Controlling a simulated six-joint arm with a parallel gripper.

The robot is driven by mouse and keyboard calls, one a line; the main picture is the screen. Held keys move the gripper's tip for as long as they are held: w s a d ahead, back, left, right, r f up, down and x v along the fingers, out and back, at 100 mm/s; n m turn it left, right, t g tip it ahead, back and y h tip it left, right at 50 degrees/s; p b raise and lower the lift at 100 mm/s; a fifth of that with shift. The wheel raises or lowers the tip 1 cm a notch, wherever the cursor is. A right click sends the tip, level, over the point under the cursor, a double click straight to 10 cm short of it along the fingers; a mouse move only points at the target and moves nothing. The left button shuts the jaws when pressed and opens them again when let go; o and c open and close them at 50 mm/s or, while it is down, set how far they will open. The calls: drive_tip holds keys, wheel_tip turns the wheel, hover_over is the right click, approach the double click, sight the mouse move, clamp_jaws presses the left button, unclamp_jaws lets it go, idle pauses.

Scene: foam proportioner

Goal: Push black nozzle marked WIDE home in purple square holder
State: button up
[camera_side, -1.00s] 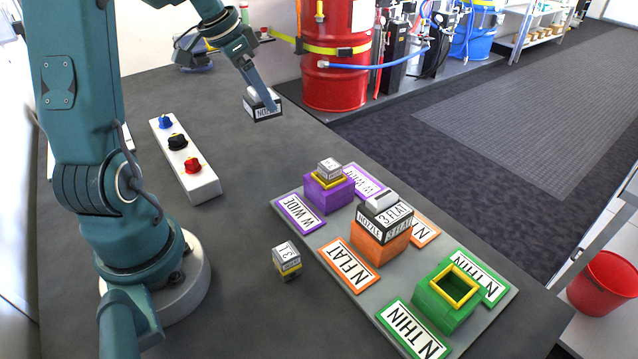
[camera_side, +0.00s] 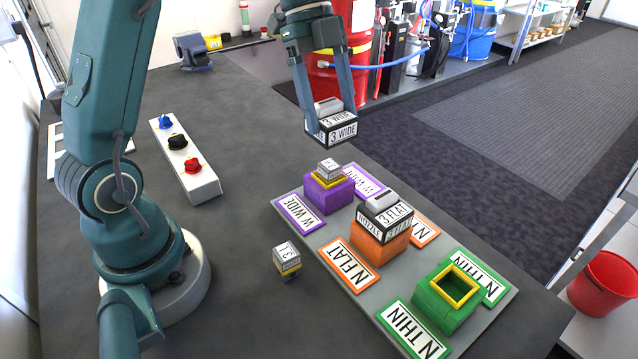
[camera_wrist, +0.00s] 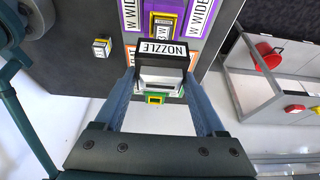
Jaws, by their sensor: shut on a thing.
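My gripper (camera_side: 330,118) is shut on the black-and-white nozzle marked WIDE (camera_side: 332,130) and holds it in the air, above and behind the purple holder. In the wrist view the nozzle (camera_wrist: 161,58) sits between the fingers with its NOZZLE face showing. The purple square holder (camera_side: 328,197) stands on the grey board between two W WIDE labels. A small grey-and-white block (camera_side: 329,168) sits in its yellow-rimmed top. The purple holder also shows in the wrist view (camera_wrist: 164,7), partly cut off by the top edge.
A nozzle marked FLAT (camera_side: 386,214) sits on the orange holder (camera_side: 378,243). The green holder (camera_side: 446,301) is empty inside its yellow rim. A small loose block (camera_side: 287,259) stands left of the board. A white box with knobs (camera_side: 184,160) lies further left.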

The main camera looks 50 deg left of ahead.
sight(332, 167)
drive_tip(key=shift+f, duration=3.8)
drive_tip(key=shift+f, duration=0.3)
drive_tip(key=o, duration=1.4)
drive_tip(key=shift+r, duration=3.05)
